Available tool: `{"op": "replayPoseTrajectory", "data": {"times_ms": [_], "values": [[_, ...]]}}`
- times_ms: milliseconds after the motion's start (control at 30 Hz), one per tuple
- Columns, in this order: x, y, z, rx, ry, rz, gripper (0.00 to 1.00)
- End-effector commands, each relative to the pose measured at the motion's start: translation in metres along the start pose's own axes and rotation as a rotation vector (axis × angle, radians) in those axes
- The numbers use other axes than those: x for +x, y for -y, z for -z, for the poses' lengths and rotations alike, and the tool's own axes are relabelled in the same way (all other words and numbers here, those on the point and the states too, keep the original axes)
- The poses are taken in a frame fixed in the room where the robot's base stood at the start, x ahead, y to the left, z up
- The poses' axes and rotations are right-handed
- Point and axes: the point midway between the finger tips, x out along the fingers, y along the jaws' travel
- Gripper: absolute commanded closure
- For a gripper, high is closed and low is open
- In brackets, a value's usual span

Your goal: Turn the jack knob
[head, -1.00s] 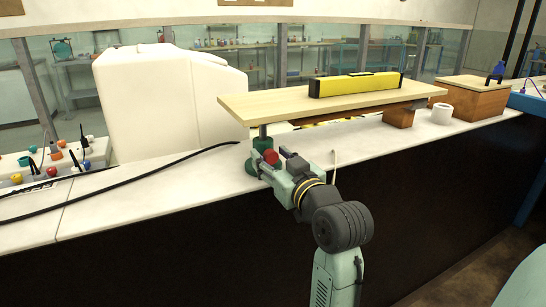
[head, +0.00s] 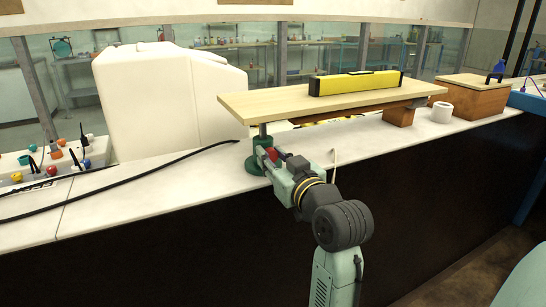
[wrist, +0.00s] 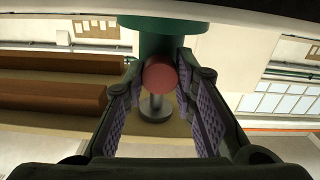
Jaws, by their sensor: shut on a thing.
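The red jack knob (head: 273,154) sits on the front of a green jack (head: 257,165) at the left end of a wooden board. In the wrist view the round knob (wrist: 160,73) lies between the two fingertips, with the green jack body (wrist: 160,40) and a grey post behind it. My gripper (head: 277,160) is shut on the knob, reaching in from the front; it also shows in the wrist view (wrist: 158,80). In the head view the fingers partly hide the knob.
The board (head: 280,99) carries a yellow level (head: 355,83) and rests on the jack and a brown block (head: 398,117). A white roll (head: 442,112) and a wooden box (head: 470,97) stand right. A black cable (head: 130,177) crosses the white counter (head: 150,205) left.

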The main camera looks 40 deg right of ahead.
Motion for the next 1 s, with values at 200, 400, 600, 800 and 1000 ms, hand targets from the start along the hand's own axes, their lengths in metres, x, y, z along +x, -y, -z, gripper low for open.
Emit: {"op": "replayPoseTrajectory", "data": {"times_ms": [200,400,600,800,1000], "values": [[0.0004,0.0007,0.0012,0.119,0.0,0.003,1.0],[0.0,-0.0001,-0.0002,0.134,0.0,0.0,1.0],[0.0,-0.0001,-0.0002,0.133,0.0,0.0,0.69],[0.0,-0.0001,-0.0001,0.132,0.0,0.0,0.56],[0.0,-0.0002,-0.0001,0.132,0.0,0.0,0.54]]}}
